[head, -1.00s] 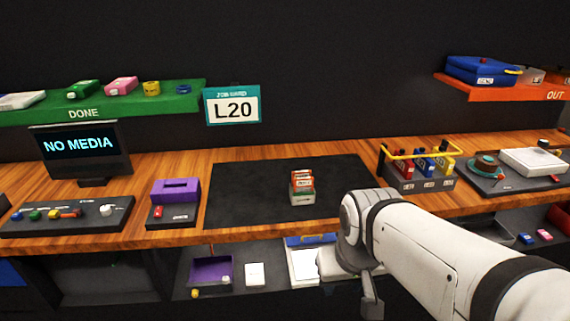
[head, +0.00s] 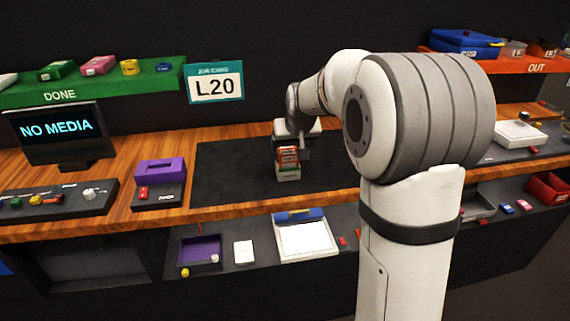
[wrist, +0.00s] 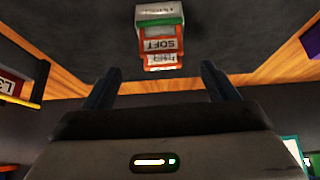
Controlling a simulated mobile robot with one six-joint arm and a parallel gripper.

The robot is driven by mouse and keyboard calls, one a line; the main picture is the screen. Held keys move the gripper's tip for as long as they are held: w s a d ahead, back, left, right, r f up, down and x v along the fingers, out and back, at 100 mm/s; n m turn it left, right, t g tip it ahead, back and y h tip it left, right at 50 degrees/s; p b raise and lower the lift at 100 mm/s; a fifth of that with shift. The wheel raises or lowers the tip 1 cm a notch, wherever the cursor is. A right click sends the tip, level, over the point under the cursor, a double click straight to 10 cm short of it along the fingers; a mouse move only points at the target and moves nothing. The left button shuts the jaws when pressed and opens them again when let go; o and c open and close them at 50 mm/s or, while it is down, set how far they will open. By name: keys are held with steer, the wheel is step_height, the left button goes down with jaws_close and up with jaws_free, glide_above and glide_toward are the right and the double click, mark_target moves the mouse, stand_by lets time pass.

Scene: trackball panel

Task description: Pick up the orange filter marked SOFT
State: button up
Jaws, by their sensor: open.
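The orange filter marked SOFT (wrist: 160,46) stands in a small pale holder (wrist: 160,12) near the top of the wrist view. Another orange-edged filter (wrist: 163,62) with a white label shows beside it; its marking is hard to read. In the head view the orange filters (head: 288,154) stand upright in the holder (head: 288,174) on the dark mat. My gripper (wrist: 162,72) is open, its two fingers apart on either side of the filters in the picture, with nothing held. In the head view my gripper (head: 298,140) is just behind the filters; its fingers are partly hidden.
A purple slotted box (head: 160,171) stands left of the dark mat (head: 230,180). A monitor (head: 55,133) and a button panel (head: 60,201) are further left. My arm hides the bench right of the mat. The mat's left part is clear.

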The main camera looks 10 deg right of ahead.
mark_target(289, 154)
steer(key=p+x, duration=0.1)
steer(key=x, duration=0.6)
steer(key=shift+a+f, duration=0.1)
steer(key=shift+f, duration=0.05)
steer(key=c, duration=1.1)
